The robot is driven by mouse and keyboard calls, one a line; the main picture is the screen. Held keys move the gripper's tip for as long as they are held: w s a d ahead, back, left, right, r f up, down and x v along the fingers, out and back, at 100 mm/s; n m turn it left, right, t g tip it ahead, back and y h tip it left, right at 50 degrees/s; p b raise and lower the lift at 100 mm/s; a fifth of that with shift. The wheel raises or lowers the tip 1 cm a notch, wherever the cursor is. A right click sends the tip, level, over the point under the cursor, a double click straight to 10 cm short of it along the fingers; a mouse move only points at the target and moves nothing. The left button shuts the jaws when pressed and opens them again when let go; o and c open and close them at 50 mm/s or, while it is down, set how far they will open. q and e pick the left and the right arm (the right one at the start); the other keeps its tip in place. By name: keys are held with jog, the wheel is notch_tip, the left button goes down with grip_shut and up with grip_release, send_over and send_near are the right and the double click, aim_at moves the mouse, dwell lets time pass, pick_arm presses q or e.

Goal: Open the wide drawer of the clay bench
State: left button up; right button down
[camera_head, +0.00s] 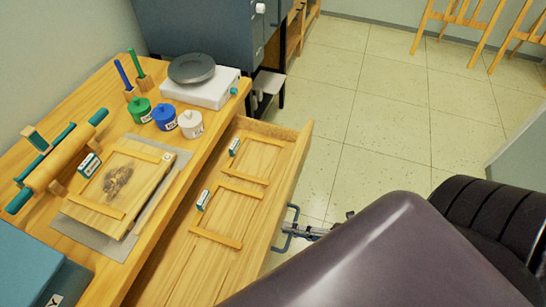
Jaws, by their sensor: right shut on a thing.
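The wide drawer (285,174) of the clay bench (203,143) stands pulled out, its inside showing from above. Its front panel faces right, with a blue bar handle (283,243) on it. My right gripper (296,229) is small in view and shut on that handle, partly hidden behind my dark arm. My left gripper is not in view. Inside the drawer lie wooden strips (241,188) and small labelled blocks (203,199). The drawer's near end is cut off by the frame's bottom edge.
On the bench stand a rolling pin (64,162), a wooden board (125,180) on a grey mat, lidded jars (164,117), upright tools and a white wheel unit (207,89). A dark cabinet (200,30) stands behind. Tiled floor (380,120) right of the drawer is clear.

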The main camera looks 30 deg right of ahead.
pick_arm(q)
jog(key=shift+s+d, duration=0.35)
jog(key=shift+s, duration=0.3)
pick_arm(e)
jog(key=v, duration=0.2)
jog(key=shift+s+d+f, duration=0.2)
jog(key=shift+s, duration=0.1)
jog(key=c, duration=2.1)
grip_release()
